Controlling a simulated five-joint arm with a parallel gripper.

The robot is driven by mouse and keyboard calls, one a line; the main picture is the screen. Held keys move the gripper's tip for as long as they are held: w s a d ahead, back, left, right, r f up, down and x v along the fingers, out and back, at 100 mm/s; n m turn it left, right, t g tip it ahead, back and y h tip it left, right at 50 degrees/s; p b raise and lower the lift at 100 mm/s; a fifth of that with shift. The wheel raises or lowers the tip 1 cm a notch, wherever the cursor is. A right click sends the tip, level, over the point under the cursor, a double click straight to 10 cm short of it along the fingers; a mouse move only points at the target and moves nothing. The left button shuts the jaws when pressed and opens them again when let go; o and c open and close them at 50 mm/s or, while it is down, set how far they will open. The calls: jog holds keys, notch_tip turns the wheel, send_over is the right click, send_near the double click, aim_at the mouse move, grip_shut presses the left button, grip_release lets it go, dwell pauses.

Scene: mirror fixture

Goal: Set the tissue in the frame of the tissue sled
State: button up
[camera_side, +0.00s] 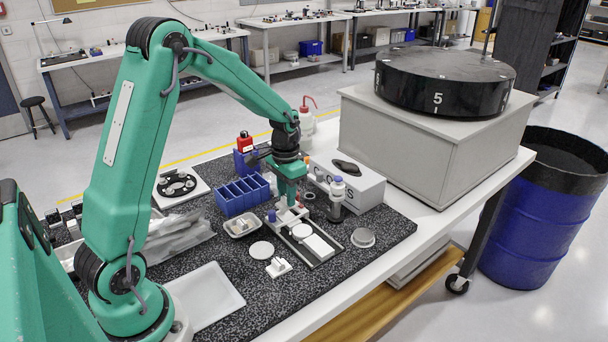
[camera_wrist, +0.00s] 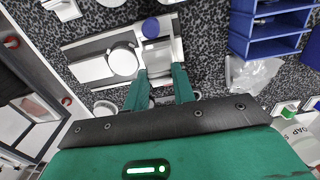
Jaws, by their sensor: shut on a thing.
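The tissue sled (camera_side: 326,258) is a pale, low, long frame on the speckled mat, with a white round disc (camera_side: 301,231) and a white plate on it. It also shows in the wrist view (camera_wrist: 85,50). My gripper (camera_side: 288,211) points down over the sled's far end. In the wrist view my gripper (camera_wrist: 161,72) has its two green fingers on either side of a small pale piece (camera_wrist: 157,58), which looks like the tissue. The fingers are shut on it, at or just above the sled's end. Its contact with the frame is unclear.
A blue knob (camera_wrist: 150,28) stands close beside the fingers. A blue divided rack (camera_side: 242,194), a white dish (camera_side: 242,226), a bottle (camera_side: 337,196) and a white box (camera_side: 352,184) surround the sled. A round metal piece (camera_side: 362,237) lies to its right.

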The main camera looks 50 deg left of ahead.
jog(key=shift+f, duration=0.85)
jog(key=shift+f, duration=1.1)
dwell(2.1)
jog(key=o, duration=1.4)
jog(key=shift+r, duration=0.15)
jog(key=shift+r, duration=3.4)
